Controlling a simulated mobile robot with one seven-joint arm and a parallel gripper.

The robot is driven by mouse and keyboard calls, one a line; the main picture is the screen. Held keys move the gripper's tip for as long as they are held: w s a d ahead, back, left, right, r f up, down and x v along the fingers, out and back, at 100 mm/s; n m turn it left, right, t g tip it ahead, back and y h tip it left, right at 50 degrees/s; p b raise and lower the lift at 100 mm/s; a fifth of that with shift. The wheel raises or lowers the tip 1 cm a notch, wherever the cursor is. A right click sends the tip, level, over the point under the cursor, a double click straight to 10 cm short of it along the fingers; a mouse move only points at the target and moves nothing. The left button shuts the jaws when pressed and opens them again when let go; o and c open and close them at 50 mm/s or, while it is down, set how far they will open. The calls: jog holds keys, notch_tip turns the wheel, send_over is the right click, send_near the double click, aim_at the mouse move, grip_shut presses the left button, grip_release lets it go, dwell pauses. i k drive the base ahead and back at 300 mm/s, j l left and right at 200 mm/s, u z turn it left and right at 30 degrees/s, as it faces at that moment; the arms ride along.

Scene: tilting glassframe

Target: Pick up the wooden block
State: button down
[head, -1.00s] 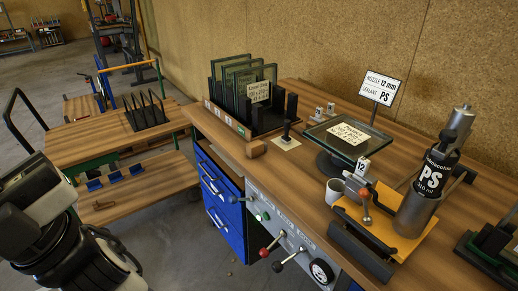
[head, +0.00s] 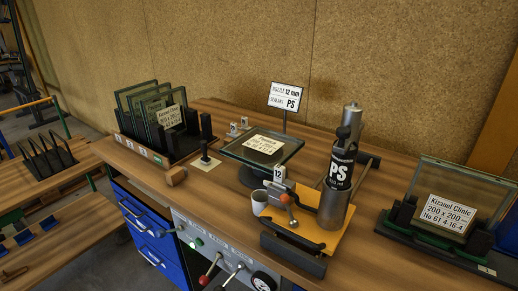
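A small wooden block (head: 176,176) lies on the workbench top (head: 225,222), close to its front edge. It is in front of the rack of glass panes and left of a small black-handled stamp-like tool (head: 205,152) on a pale card. Nothing touches the block from above, and its visible faces are clear. My gripper is not in the head view now.
A rack of glass panes (head: 121,144) stands behind the block. Levers (head: 210,268) jut from the bench front.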

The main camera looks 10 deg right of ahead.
aim_at(175, 176)
jog(key=j+z, duration=0.15)
jog(key=z, duration=0.4)
jog(key=j+z, duration=0.3)
jog(key=j, duration=0.15)
jog(key=i+j+z, duration=0.1)
jog(key=j+z, duration=0.2)
jog(key=j, duration=0.2)
jog(key=j+z, duration=0.1)
jog(key=j, duration=0.6)
jog(key=k+j+z, duration=0.1)
jog(key=j, duration=0.55)
jog(key=k+j+z, duration=0.15)
jog(key=j, duration=0.5)
jog(key=i+j, duration=0.15)
jog(key=j, duration=0.15)
jog(key=i+j, duration=0.1)
jog(key=j, duration=0.2)
jog(key=i+j, duration=0.15)
jog(key=j, duration=0.15)
